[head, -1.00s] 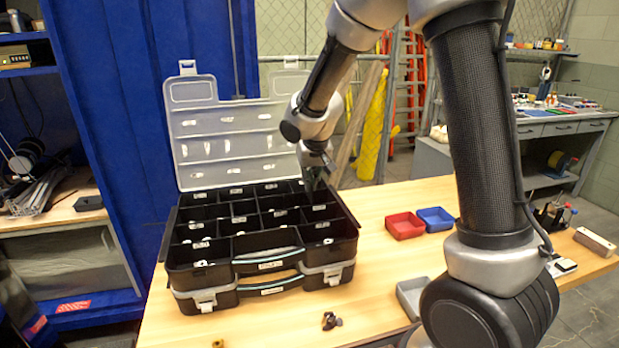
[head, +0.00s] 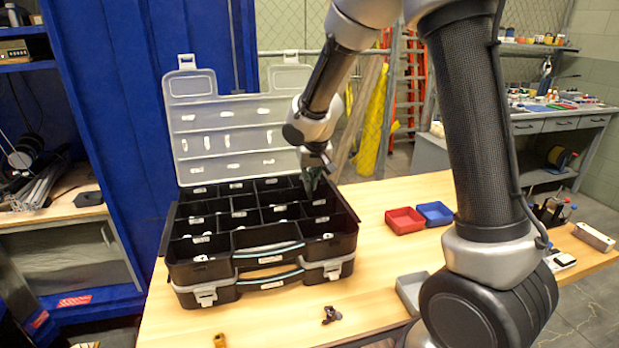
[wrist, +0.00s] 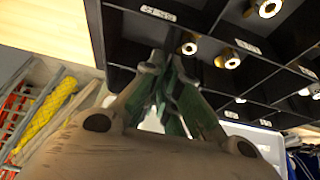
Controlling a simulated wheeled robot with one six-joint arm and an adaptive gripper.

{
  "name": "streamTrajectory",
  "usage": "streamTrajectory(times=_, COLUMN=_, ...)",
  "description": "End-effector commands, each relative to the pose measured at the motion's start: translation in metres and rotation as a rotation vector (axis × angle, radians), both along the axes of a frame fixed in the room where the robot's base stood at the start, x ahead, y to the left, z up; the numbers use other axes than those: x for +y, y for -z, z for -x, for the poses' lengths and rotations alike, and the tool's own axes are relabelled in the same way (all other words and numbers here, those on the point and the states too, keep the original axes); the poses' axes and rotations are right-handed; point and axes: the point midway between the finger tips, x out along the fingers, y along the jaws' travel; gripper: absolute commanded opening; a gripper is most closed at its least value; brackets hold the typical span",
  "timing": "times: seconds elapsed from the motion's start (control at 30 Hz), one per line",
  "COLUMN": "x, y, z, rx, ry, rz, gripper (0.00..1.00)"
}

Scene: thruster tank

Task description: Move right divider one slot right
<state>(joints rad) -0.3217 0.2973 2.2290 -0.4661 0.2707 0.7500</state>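The black organizer case (head: 262,250) stands open on the table, its clear lid raised behind it. Thin black dividers split it into compartments with small white labels. My gripper (head: 312,190) reaches down into the right rear part of the case. In the wrist view my gripper (wrist: 165,65) has its green-padded fingertips close together at a black divider wall (wrist: 172,35). The narrow space between the tips is dark, so I cannot tell whether they hold the divider. Brass fittings (wrist: 228,58) lie in a compartment beside the fingers. The right divider's lower part is hidden.
The clear lid (head: 222,143) rises close behind my arm. A red bin (head: 404,221) and a blue bin (head: 435,214) sit right of the case. A small dark part (head: 331,314) and a brass piece (head: 219,340) lie in front. Table between case and bins is clear.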

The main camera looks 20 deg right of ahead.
Motion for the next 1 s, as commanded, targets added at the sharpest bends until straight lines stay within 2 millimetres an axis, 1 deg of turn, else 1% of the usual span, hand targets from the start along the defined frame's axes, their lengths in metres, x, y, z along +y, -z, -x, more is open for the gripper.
streamTrajectory(times=0.37, x=0.0, y=0.001, z=0.0, rx=0.0, ry=0.0, rz=0.0, gripper=0.0)
streamTrajectory(times=0.8, x=0.0, y=0.013, z=0.0, rx=0.002, ry=0.0, rz=0.001, gripper=0.0)
streamTrajectory(times=1.0, x=0.0, y=0.015, z=0.0, rx=0.001, ry=0.0, rz=0.0, gripper=0.0)
